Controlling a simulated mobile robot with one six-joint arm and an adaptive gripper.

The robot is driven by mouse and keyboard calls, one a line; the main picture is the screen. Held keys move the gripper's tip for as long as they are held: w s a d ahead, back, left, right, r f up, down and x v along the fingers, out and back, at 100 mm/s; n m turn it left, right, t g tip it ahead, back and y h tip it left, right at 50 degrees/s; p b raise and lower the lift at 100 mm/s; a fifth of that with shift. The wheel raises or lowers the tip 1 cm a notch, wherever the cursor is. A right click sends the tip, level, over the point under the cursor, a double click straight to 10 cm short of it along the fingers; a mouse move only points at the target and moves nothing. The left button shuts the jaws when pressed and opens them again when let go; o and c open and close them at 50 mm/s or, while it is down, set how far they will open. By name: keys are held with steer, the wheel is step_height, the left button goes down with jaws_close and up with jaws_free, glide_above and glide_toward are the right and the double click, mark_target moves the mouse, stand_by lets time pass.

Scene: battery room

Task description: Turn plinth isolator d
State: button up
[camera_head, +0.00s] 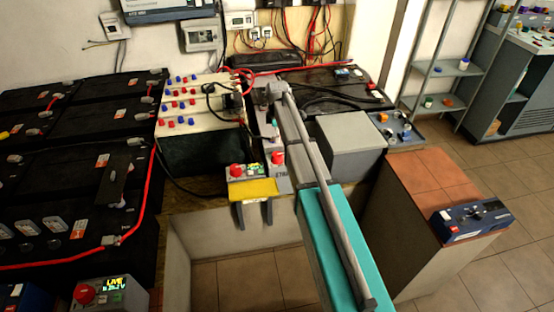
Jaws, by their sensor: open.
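Several units with red knobs are in view, and I cannot read which is isolator d. One has a red knob (237,170) and a green-lit display, on a yellow-fronted shelf (256,190) with two grey brackets. Beside it, a second red knob (277,158) sits on a grey unit, partly hidden by my arm. A third unit at the lower left has a red knob (85,293) and a lit display that appears to read LIVE.
Black batteries with red cables (148,200) fill the left. A cream panel (170,133) with red and blue terminals stands behind. A grey box (350,140) is right of my arm. A blue device (470,218) sits on a brown-topped plinth (405,180). Tiled floor (500,140) is open at right.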

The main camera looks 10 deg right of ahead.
mark_target(277, 154)
steer(key=shift+s+f+b, duration=0.15)
steer(key=shift+f+b, duration=4.85)
steer(key=shift+f, duration=0.3)
